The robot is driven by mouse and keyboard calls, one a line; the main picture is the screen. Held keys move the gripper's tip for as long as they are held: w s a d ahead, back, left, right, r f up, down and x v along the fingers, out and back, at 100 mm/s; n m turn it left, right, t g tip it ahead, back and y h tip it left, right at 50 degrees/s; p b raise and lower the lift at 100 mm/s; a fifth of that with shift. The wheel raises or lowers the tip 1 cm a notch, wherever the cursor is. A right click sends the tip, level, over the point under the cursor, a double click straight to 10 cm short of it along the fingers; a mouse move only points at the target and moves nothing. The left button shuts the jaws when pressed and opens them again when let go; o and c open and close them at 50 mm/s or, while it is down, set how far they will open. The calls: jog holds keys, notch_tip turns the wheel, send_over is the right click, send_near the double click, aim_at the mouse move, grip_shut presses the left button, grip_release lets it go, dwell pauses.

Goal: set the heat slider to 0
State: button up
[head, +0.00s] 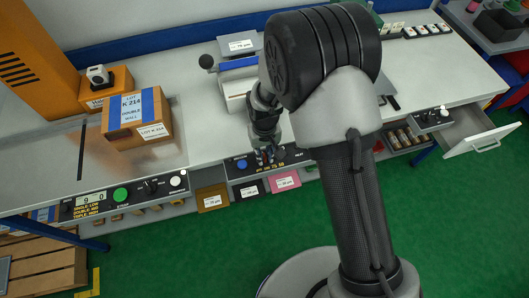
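A dark control panel (243,172) with a blue button (242,163), small yellow scale marks and a label that seems to read HEAT runs along the bench's front edge, near the picture's centre. My gripper (266,158) points down at this panel, its fingers over or just in front of it. The fingers are small and dark here, so I cannot tell whether they are apart, shut or touching the slider. The heat slider's knob and its setting cannot be made out; the gripper and my arm cover part of the panel.
A cardboard box (138,118) marked K 214 stands on the bench at left. Another panel with a green button (121,194) lies at front left. Coloured bins, including a pink one (285,182), sit below the heat panel. An open drawer (481,137) juts out at right.

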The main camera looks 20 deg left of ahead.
aim_at(288, 147)
grip_shut()
dwell(0.3)
jog(key=w+d, duration=0.1)
jog(key=d, duration=0.1)
jog(key=w+d, duration=0.3)
jog(key=d, duration=0.1)
jog(key=shift+w+d, duration=0.2)
jog(key=shift+d, duration=0.05)
jog(key=shift+o, duration=1.5)
grip_release()
jog(key=shift+w+d, duration=0.1)
jog(key=shift+d, duration=0.05)
jog(key=shift+o, duration=0.4)
